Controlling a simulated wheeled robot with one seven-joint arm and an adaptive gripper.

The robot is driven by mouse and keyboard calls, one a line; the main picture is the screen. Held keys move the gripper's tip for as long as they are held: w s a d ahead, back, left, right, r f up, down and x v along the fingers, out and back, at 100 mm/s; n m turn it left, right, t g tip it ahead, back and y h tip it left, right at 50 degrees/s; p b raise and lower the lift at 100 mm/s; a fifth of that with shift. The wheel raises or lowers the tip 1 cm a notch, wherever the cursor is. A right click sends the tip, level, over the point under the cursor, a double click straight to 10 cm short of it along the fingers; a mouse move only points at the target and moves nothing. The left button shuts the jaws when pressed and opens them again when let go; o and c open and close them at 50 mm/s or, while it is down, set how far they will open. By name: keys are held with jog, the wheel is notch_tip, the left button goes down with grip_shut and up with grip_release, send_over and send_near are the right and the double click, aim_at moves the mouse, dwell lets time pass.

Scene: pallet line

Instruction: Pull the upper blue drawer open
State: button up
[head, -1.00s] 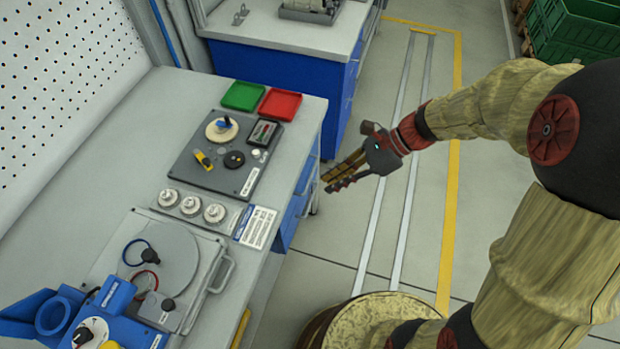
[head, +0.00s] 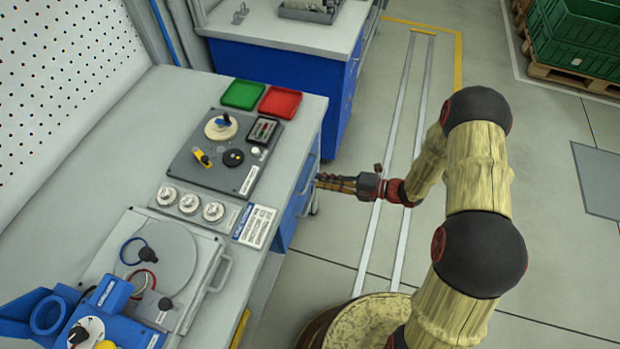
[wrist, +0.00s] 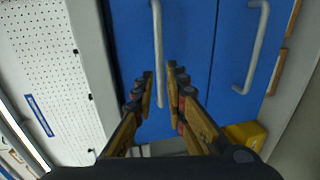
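The blue drawer fronts (head: 294,216) show edge-on in the head view, under the grey bench top. In the wrist view, turned on its side, the upper blue drawer (wrist: 190,30) is the left front, nearer the bench top, with a long grey bar handle (wrist: 156,30). Both drawers look shut. My gripper (wrist: 160,72) is open, its two fingers on either side of the upper handle's line. I cannot tell whether they touch it or stop short. In the head view my gripper (head: 319,181) points left at the bench front.
A lower blue drawer (wrist: 240,60) has its own grey handle (wrist: 251,60). A yellow box (wrist: 245,135) shows beyond the drawers' edge. The bench top (head: 300,120) carries control panels and red and green trays.

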aim_at(311, 177)
jog(key=b+x, duration=0.1)
jog(key=x, duration=0.4)
jog(key=shift+a, duration=0.1)
grip_shut()
dwell(0.8)
jog(key=f+p+v, duration=0.3)
jog(key=v, duration=1.1)
jog(key=d+f+p+v, duration=0.1)
jog(key=f+p+v, duration=0.2)
jog(key=v, duration=1.2)
jog(key=shift+s+d+p, duration=0.2)
jog(key=shift+s+p, duration=0.05)
jog(key=shift+p, duration=0.4)
jog(key=shift+f, duration=0.1)
grip_release()
jog(key=shift+d, duration=0.1)
